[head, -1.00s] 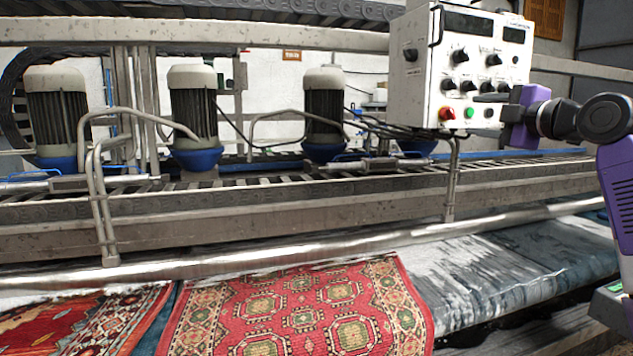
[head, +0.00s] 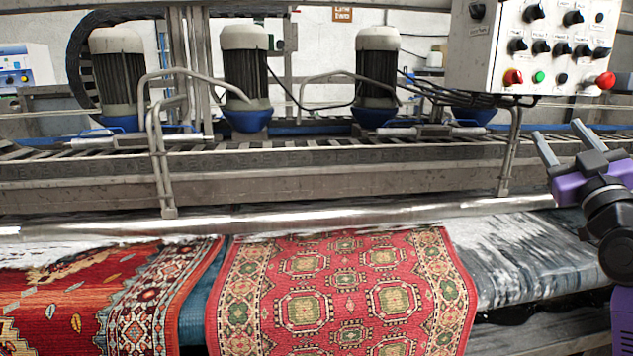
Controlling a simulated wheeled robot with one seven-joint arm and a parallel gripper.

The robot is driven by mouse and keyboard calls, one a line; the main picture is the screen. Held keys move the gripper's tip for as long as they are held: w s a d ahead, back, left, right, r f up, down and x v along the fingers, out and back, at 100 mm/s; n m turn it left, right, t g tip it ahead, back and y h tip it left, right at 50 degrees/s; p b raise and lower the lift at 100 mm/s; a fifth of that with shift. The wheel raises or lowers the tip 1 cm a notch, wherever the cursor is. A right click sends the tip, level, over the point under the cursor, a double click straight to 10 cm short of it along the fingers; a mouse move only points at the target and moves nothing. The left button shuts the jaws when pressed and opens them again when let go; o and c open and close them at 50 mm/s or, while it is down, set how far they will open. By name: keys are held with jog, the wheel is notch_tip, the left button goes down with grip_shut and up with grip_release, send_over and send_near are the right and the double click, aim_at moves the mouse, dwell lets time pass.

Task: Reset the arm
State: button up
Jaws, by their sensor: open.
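My gripper (head: 556,144) is at the right of the head view, with my purple and black arm behind it at the right edge. Its two grey fingers are spread apart with nothing between them. They point up and to the left, below the white control box (head: 480,75) and clear of it. The box carries black knobs, a green button (head: 539,77) and red buttons (head: 606,81). Part of the box is cut off by the top of the picture.
A metal roller (head: 300,219) runs across the machine's front. A red patterned rug (head: 345,290) and another red rug (head: 70,300) lie below it, with a wet grey rug (head: 520,260) near my arm. A bent metal post (head: 510,150) stands left of my gripper.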

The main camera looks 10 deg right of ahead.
jog(key=s+a+f+m+g+h, duration=0.1)
jog(key=s+a+f+m, duration=0.1)
jog(key=s+a+f, duration=0.55)
jog(key=s+a+f+m, duration=0.2)
jog(key=s+a+f, duration=0.15)
jog(key=f, duration=0.65)
jog(key=s+a+f+m+g+h, duration=0.1)
jog(key=s+a+f+m, duration=0.25)
jog(key=s+f, duration=0.4)
jog(key=s+a+f+n+g+y, duration=0.1)
jog(key=s+a+f, duration=0.4)
jog(key=s, duration=0.5)
jog(key=s+a+f+n+g+y, duration=0.2)
jog(key=s+a+f, duration=0.3)
jog(key=s, duration=0.4)
jog(key=s+a+f+n+g+y, duration=0.1)
jog(key=s+a+f+y, duration=0.3)
jog(key=s, duration=0.6)
jog(key=shift+s+a+f+n+g, duration=0.35)
jog(key=shift+a+f+g, duration=0.4)
jog(key=shift+g, duration=0.15)
